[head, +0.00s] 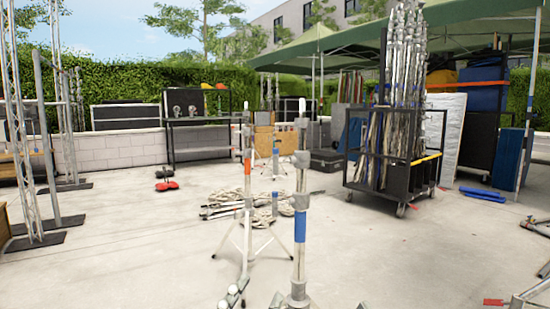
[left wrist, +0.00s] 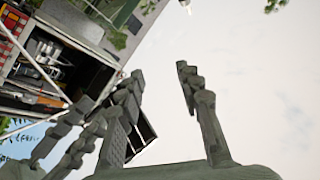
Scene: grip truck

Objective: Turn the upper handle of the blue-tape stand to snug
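The blue-tape stand (head: 300,228) stands upright in the centre foreground of the head view, with a broad blue band on its pole. A grey collar (head: 300,159) sits near its top and another collar (head: 299,202) just above the blue band. The upper handle is too small to make out, so its tightness cannot be told. In the left wrist view, my left gripper (left wrist: 158,76) has its two fingers apart, with nothing visible between them. The blue-tape stand is not recognisable in the wrist view. My right gripper does not show.
An orange-tape stand (head: 247,167) is close on the left. A thinner stand with blue bands (head: 275,165) is behind. Coiled rope (head: 226,196) lies on the paving. A wheeled cart (head: 392,186) of poles stands right. Paving at left (head: 110,240) is clear.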

